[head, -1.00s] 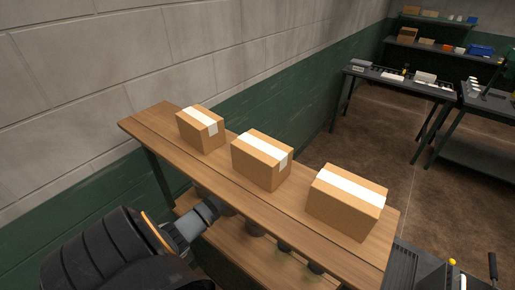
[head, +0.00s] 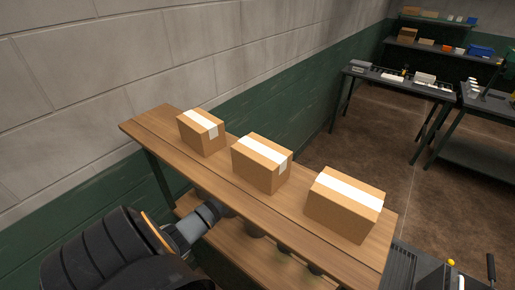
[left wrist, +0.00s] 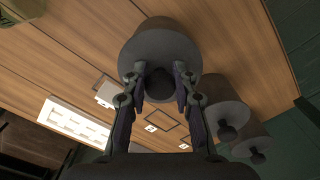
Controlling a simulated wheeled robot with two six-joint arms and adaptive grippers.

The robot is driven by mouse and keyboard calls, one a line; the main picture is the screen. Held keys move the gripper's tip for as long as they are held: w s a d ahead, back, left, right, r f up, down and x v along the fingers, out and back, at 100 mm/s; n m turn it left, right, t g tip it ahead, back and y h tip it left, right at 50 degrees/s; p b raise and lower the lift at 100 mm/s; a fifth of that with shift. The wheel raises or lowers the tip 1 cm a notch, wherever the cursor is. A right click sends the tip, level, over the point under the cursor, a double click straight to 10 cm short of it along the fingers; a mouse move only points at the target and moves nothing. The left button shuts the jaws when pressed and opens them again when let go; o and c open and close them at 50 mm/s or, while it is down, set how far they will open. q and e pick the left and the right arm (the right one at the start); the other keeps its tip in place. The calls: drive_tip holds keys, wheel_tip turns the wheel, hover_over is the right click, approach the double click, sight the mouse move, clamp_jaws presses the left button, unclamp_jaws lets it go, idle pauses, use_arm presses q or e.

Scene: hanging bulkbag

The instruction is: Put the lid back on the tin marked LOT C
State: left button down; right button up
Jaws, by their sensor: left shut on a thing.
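My left gripper (left wrist: 160,84) is shut on the dark knob of a dark grey round piece (left wrist: 160,47), which looks like a lid. Two more dark grey cylinders with knobs, seemingly lidded tins (left wrist: 222,103) (left wrist: 250,140), stand to the right in the left wrist view. In the head view my left gripper (head: 217,208) reaches under the shelf top, its tips partly hidden. Dark tins (head: 255,231) show below the front edge there. No LOT C marking can be read. My right gripper is not in view.
Three taped cartons (head: 201,132) (head: 262,162) (head: 345,204) stand on the wooden shelf top (head: 150,124), above my left gripper. The lower wooden board (head: 235,255) has limited headroom. Small white tags (left wrist: 151,128) and square outlines show in the left wrist view. A block wall stands behind.

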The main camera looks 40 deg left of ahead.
use_arm(q)
drive_tip(key=shift+p, duration=0.45)
idle(0.3)
drive_tip(key=c, duration=0.5)
unclamp_jaws()
drive_tip(key=shift+r+p, duration=0.5)
drive_tip(key=shift+r, duration=3)
clamp_jaws()
